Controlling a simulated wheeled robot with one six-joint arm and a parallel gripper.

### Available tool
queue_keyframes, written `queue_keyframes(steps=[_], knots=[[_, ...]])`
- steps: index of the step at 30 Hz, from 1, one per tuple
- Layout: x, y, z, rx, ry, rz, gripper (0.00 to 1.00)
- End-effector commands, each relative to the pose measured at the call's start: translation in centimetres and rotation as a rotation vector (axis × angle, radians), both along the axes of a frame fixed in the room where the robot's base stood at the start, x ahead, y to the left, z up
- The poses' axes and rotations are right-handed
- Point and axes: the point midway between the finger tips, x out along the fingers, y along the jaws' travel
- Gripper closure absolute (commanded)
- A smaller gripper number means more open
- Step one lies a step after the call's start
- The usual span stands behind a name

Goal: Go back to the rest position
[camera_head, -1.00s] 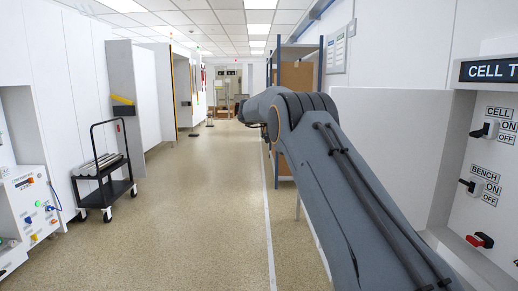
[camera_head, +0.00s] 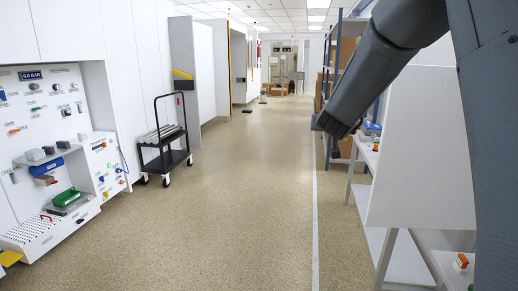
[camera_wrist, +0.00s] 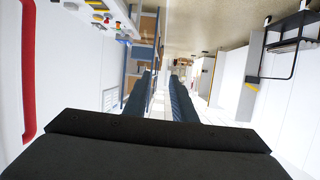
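My arm comes in from the upper right of the head view and is folded at the elbow. Its far end (camera_head: 338,126) points down and left over the edge of the aisle, and the finger gap cannot be made out there. In the wrist view, my gripper (camera_wrist: 160,98) shows two dark fingers apart, with a clear gap and nothing between them. The wrist view looks down the aisle with the picture turned over.
A white panel bench (camera_head: 52,205) with knobs stands at the left, with a black cart (camera_head: 163,160) beyond it. White side tables (camera_head: 385,255) and a blue-framed shelf (camera_head: 347,50) are at the right. The aisle floor (camera_head: 240,190) is clear. A red bar (camera_wrist: 28,70) shows at the wrist view's left.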

Motion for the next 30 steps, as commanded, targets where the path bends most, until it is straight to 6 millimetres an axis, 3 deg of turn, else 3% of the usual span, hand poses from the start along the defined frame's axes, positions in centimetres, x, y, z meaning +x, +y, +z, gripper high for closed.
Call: queue_keyframes(steps=[3, 9, 15, 19, 21, 24, 30], knots=[[-5.7, 3.0, -5.5, 0.055, 0.192, 0.119, 0.76], [-16.9, 5.9, -13.3, 0.119, 0.511, 0.235, 0.76], [-29.3, 6.6, -19.0, 0.15, 0.822, 0.277, 0.76], [-36.2, 6.2, -21.1, 0.151, 0.985, 0.275, 0.76], [-38.9, 6.0, -21.8, 0.148, 1.048, 0.27, 0.76], [-41.4, 5.7, -22.3, 0.144, 1.106, 0.264, 0.76], [-42.7, 5.5, -22.5, 0.141, 1.137, 0.258, 0.76]])
